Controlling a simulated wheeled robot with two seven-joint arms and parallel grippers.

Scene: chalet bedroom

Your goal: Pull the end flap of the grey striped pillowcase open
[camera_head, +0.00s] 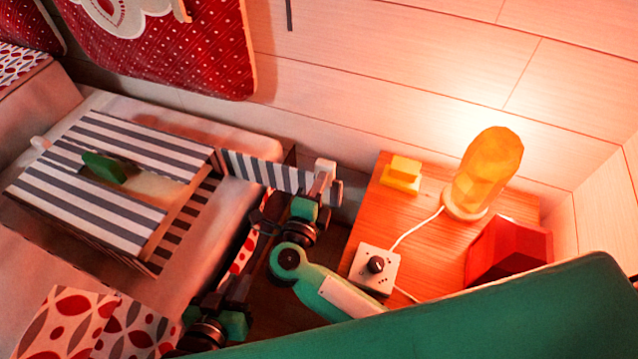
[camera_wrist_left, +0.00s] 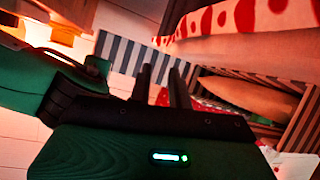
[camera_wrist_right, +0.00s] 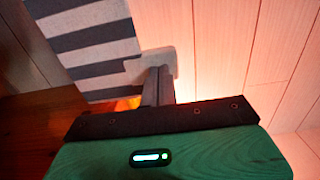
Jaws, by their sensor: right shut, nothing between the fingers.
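The grey striped pillowcase (camera_head: 125,215) lies on the bed like a flat box, its right end open. Its striped end flap (camera_head: 262,170) is swung out to the right from the far corner, and also shows in the left wrist view (camera_wrist_left: 125,55) and right wrist view (camera_wrist_right: 85,40). A pale tab (camera_wrist_right: 153,62) sits at the flap's outer edge. My right gripper (camera_head: 325,178) is shut and empty at this tab; whether it touches is unclear. My left gripper (camera_head: 262,222) is open and empty beside the bed edge, short of the flap. A tan form (camera_wrist_left: 235,95) shows inside the case.
A wooden nightstand (camera_head: 430,245) stands at right with a lit amber lamp (camera_head: 487,170), a yellow block (camera_head: 402,172), a white dial box (camera_head: 375,267) and a red object (camera_head: 510,250). A plank wall is behind.

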